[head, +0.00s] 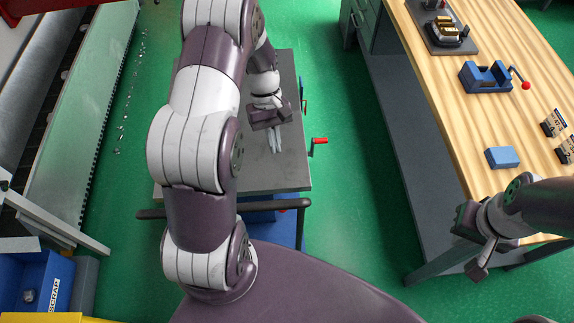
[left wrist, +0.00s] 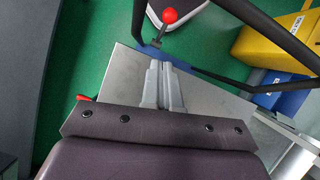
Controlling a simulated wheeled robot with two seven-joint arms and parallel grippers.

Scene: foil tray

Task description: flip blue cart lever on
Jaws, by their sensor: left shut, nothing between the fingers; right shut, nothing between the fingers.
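The blue cart has a grey top (head: 285,176) and a blue frame (head: 262,216). A red-ended lever (head: 318,142) sticks out from its right side; a red end also shows at the left in the left wrist view (left wrist: 84,98). In that view a red ball knob (left wrist: 169,16) on a short rod stands past the cart's near edge. I cannot tell from these frames which lever is on or off. My left gripper (head: 275,151) is shut and empty over the cart top; its fingers (left wrist: 161,68) point toward that edge. My right gripper (head: 480,262) is shut and empty at the workbench's near end.
A black push bar (head: 160,213) spans the cart's near end. The wooden workbench (head: 455,110) at right holds a blue vise (head: 487,77) and a blue block (head: 502,157). A blue scrap bin (head: 30,275) stands lower left. Green floor between cart and workbench is clear.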

